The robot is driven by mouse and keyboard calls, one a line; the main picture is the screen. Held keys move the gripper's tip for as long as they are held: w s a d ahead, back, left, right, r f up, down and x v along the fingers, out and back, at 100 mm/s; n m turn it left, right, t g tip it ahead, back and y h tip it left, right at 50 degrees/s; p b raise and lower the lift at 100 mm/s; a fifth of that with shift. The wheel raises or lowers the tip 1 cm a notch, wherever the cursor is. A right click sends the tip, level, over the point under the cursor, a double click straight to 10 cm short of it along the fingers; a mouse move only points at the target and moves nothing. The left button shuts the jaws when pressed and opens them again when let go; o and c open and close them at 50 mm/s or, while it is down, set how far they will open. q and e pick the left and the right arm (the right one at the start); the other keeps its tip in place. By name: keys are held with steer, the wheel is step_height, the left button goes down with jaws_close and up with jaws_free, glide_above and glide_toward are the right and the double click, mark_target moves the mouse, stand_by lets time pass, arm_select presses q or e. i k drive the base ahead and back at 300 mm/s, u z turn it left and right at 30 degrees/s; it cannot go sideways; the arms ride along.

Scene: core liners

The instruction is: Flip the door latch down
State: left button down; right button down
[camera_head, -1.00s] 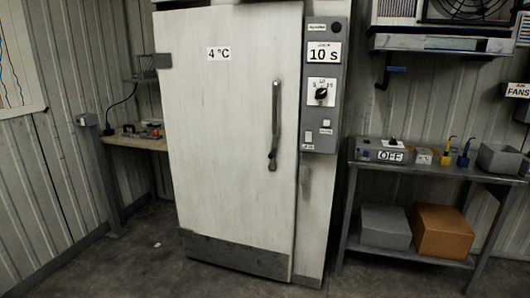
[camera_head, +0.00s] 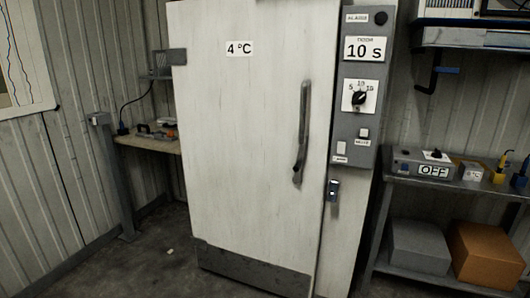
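A large white cold-room door (camera_head: 255,140) with a "4 °C" label stands shut in the middle of the head view. A long dark vertical handle (camera_head: 302,132) is on its right side. A small dark latch-like fitting (camera_head: 333,190) sits at the door's right edge, right of the handle's lower end and below the control panel; I cannot tell its exact position. Neither of my grippers shows in the head view.
A grey control panel (camera_head: 358,90) with a "10 s" label and a knob is right of the door. A metal shelf (camera_head: 455,187) at right carries a box marked "OFF", with grey and orange boxes below. A wooden bench (camera_head: 150,143) stands at left. The floor before the door is partly visible.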

mark_target(297, 179)
steer(key=z, duration=0.5)
steer(key=i, duration=1)
steer(key=z, duration=0.85)
